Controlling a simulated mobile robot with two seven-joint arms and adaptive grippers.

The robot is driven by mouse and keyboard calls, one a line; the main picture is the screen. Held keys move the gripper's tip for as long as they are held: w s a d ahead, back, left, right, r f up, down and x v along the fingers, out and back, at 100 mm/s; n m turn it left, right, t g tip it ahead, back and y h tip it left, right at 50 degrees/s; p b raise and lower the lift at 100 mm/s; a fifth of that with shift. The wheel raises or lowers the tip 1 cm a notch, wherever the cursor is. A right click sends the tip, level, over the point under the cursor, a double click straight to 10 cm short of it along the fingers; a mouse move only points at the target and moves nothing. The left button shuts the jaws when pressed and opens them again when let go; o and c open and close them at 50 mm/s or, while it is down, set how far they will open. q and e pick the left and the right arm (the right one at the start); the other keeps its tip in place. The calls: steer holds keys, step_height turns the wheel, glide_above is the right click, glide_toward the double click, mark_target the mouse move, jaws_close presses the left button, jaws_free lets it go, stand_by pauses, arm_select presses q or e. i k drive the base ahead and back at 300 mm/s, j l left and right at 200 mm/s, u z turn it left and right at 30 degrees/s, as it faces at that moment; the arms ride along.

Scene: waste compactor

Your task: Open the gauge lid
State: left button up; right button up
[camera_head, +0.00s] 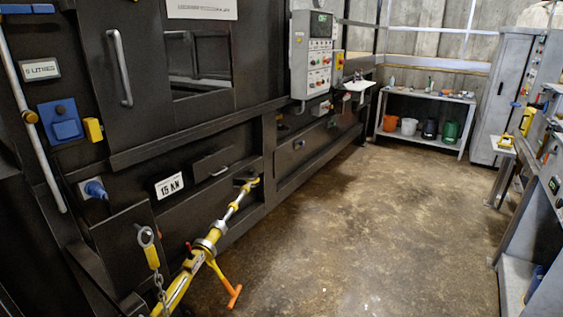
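Neither of my grippers is in view. The large dark compactor (140,150) fills the left side. I cannot tell for certain which part is the gauge lid. A blue square fitting with a round knob (66,128) is on the upper left front, with a small yellow block (94,130) beside it. A grey control box (312,62) with a small display and several coloured buttons is mounted further along. A low panel with a small handle (214,163) looks closed. A tall door with a vertical handle (120,68) also looks closed.
A yellow turnbuckle (205,245) with an orange lever (230,284) sticks out low along the compactor. A shelf (424,98) with several buckets stands at the back. A grey cabinet (503,85) and a workbench (532,215) line the right. The middle floor (370,225) is clear.

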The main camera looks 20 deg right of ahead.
mark_target(205, 167)
steer(key=z, duration=0.25)
steer(key=i+l, duration=0.35)
steer(key=i+l+u, duration=0.1)
steer(key=i+l, duration=0.3)
steer(key=l, duration=0.15)
steer(key=i+l, duration=0.35)
steer(key=i+l+u, duration=0.1)
steer(key=i+l, duration=0.25)
steer(key=l, duration=0.2)
steer(key=i+l, duration=0.35)
steer(key=l, duration=0.15)
